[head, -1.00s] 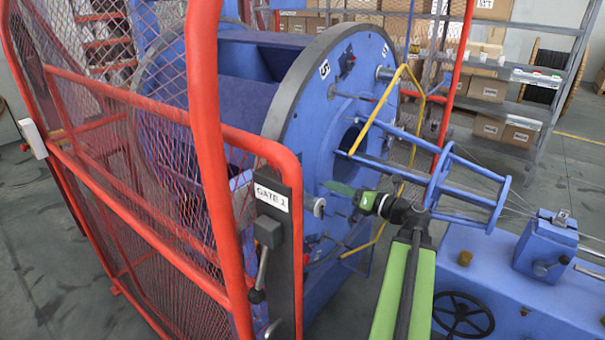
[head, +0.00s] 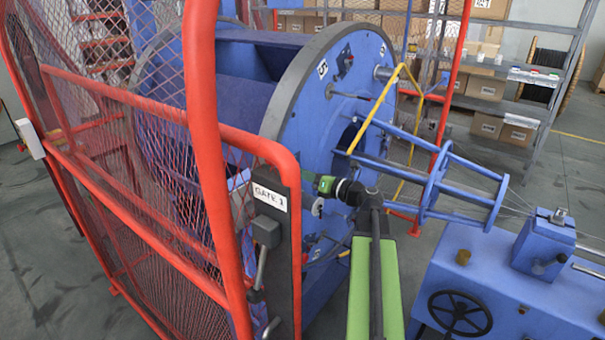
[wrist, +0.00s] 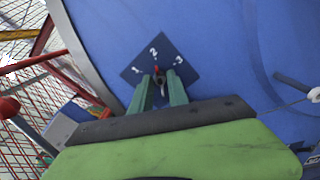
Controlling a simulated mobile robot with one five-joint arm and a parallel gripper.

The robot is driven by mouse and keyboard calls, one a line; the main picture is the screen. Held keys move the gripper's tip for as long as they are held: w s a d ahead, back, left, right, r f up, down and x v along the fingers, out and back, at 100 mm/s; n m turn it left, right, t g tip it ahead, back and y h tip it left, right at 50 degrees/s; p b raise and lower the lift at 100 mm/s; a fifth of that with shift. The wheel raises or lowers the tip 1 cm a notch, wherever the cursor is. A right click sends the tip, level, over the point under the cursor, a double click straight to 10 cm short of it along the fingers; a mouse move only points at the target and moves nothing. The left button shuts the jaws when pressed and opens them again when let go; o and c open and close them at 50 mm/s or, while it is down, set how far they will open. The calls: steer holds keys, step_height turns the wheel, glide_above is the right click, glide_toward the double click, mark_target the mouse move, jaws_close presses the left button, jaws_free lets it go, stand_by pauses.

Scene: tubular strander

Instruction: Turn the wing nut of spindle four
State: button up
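The large blue disc (head: 345,110) of the strander stands upright behind the red cage. In the wrist view, a dark square plate (wrist: 135,72) marked 1, 2 and 3 is on the blue face (wrist: 225,55). A small dark knob with a red pointer (wrist: 157,70) sits at its lower part, towards the 2. My gripper (wrist: 161,78) has its two green fingers apart, one on each side of the knob; contact cannot be told. In the head view my gripper (head: 308,178) is at the disc's lower left face. I cannot make out a wing nut or a spindle four label.
The red mesh gate (head: 210,150) with its GATE 1 post (head: 285,240) stands close left of my arm. A yellow bent bar (head: 385,100) and a blue tubular frame (head: 435,180) project at the right. A blue bench with a black handwheel (head: 460,313) is at lower right.

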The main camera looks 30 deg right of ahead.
jaws_close()
steer(key=n, duration=2.3)
steer(key=shift+s+a+f+n, duration=0.1)
steer(key=shift+n, duration=0.3)
stand_by(0.4)
steer(key=shift+o, duration=1.4)
jaws_free()
